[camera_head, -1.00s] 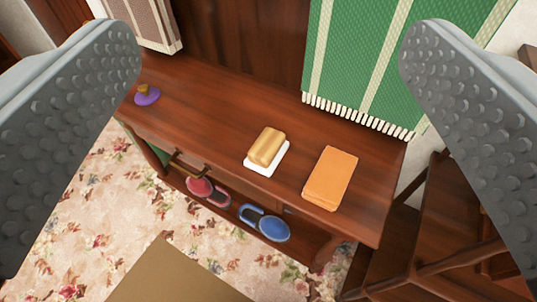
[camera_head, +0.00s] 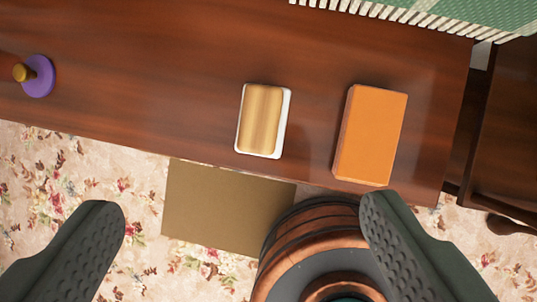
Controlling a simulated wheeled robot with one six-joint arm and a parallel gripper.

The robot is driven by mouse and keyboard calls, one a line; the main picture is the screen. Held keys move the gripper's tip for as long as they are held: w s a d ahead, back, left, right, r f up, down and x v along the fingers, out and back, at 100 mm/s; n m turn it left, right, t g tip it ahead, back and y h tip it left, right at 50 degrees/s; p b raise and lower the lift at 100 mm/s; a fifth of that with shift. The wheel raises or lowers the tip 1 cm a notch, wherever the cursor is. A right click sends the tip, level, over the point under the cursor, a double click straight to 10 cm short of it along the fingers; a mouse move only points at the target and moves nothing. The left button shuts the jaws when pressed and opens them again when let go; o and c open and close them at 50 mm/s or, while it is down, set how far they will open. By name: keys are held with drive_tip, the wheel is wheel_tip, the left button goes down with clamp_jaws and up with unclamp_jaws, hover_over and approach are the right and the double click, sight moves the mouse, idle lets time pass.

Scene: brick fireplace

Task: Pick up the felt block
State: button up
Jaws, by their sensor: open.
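A tan, grooved block with a white layer under it (camera_head: 260,120) lies on the dark wooden table top (camera_head: 150,90), in the middle of the view. A plain orange block (camera_head: 370,135) lies to its right, apart from it. I cannot tell from looks alone which of these is the felt block. My gripper (camera_head: 243,200) is open and empty. Its two fingers show at the lower left and lower right, and the tan block is ahead of the gap between them. Neither finger appears to touch a block.
A purple disc with a gold knob (camera_head: 38,76) sits at the table's left. A green fringed cloth (camera_head: 440,12) is at the top right. Dark wooden furniture (camera_head: 505,140) stands right of the table. A brown mat (camera_head: 225,210) lies on the flowered floor (camera_head: 90,170). The table between disc and tan block is clear.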

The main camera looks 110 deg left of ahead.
drive_tip(key=w+f+m+g, duration=0.2)
drive_tip(key=w+f+g, duration=0.3)
drive_tip(key=w, duration=0.1)
hover_over(259, 120)
drive_tip(key=f, duration=1.1)
drive_tip(key=shift+s+d+f, duration=0.15)
drive_tip(key=shift+s+f, duration=0.05)
drive_tip(key=shift+f, duration=0.1)
drive_tip(key=shift+w+f, duration=0.2)
drive_tip(key=shift+f, duration=2.8)
drive_tip(key=shift+c, duration=0.2)
drive_tip(key=c, duration=1)
